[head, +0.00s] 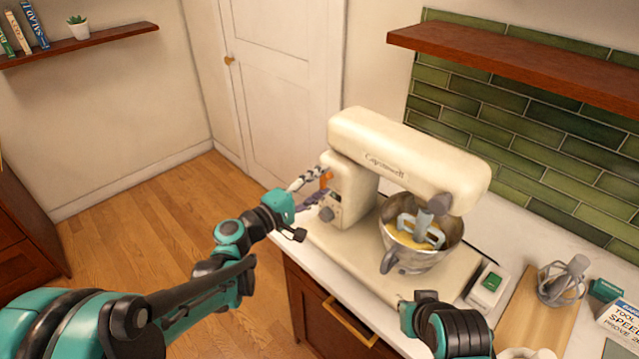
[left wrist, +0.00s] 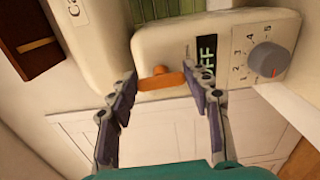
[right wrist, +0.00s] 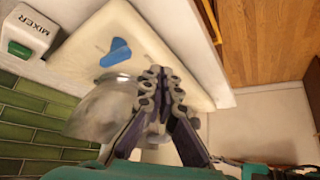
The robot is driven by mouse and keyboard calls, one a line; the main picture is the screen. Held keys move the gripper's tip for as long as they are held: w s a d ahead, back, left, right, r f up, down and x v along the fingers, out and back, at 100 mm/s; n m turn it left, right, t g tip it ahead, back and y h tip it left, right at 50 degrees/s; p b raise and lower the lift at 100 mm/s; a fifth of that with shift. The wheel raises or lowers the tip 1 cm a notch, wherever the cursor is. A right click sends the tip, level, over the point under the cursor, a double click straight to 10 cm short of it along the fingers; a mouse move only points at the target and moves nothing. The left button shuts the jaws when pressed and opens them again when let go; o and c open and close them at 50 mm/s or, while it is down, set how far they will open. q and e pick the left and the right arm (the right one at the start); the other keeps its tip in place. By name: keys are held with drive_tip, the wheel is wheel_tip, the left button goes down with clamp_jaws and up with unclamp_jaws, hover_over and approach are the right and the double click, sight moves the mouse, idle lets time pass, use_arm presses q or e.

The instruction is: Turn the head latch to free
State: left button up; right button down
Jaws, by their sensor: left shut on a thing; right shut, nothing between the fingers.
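The cream stand mixer (head: 400,160) stands on the counter with its head level above a metal bowl (head: 425,258). The head latch is a small orange lever (left wrist: 160,79) on the mixer's column; it also shows in the head view (head: 326,177). My left gripper (head: 318,194) is at the column, its fingers on either side of the latch and shut on it. A panel beside it reads OFF, next to a grey speed dial (left wrist: 268,60). My right gripper (right wrist: 158,78) is shut and empty, near the bowl; its fingertips are unclear in the head view.
A white switch box (head: 488,287) with a green button stands right of the mixer. A wooden board (head: 530,318) with a wire whisk (head: 562,284) lies farther right. A wall shelf (head: 520,62) hangs above the counter. The floor at left is clear.

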use_arm(q)
drive_tip(key=shift+m, duration=0.4)
drive_tip(key=o, duration=1.2)
drive_tip(key=shift+c, duration=0.2)
drive_tip(key=v, duration=1.2)
